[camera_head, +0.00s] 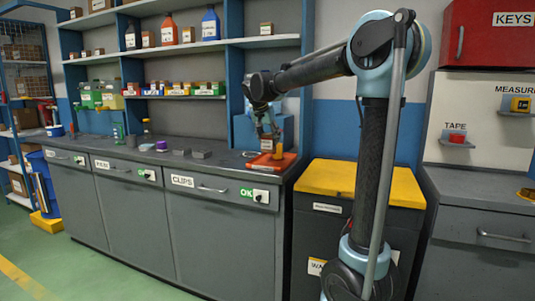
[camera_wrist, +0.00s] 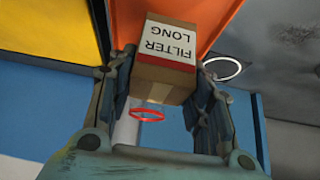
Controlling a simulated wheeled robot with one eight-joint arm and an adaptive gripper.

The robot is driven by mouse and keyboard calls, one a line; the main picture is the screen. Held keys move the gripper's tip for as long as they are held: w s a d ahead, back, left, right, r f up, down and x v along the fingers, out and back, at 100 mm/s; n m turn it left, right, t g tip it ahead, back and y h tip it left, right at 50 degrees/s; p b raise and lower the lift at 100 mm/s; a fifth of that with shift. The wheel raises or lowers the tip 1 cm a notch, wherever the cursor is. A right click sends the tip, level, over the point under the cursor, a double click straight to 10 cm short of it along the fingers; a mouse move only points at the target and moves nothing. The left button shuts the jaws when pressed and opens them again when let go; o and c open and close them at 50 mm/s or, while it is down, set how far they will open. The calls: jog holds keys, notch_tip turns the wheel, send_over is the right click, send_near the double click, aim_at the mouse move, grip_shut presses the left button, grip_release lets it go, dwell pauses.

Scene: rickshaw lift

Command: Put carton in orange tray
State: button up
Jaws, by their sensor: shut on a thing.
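A brown carton (camera_wrist: 163,80) with a white and red label reading "FILTER LONG" sits between the two fingers of my gripper (camera_wrist: 163,62) in the wrist view. Both fingers close on its sides. The orange tray (camera_wrist: 208,18) shows behind the carton at the top of that view. In the head view my gripper (camera_head: 268,134) points down over the orange tray (camera_head: 262,166) at the right end of the grey counter. The carton is small and partly hidden there. I cannot tell whether its underside touches the tray.
A yellow-orange cylinder (camera_head: 278,151) stands at the tray's right side. A bin with a yellow lid (camera_head: 362,182) stands right of the counter. Shelves with bottles and boxes (camera_head: 188,89) rise behind. Small grey blocks (camera_head: 201,154) lie on the counter left of the tray.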

aim_at(269, 150)
jog(key=shift+f, duration=3.1)
jog(key=o, duration=1.2)
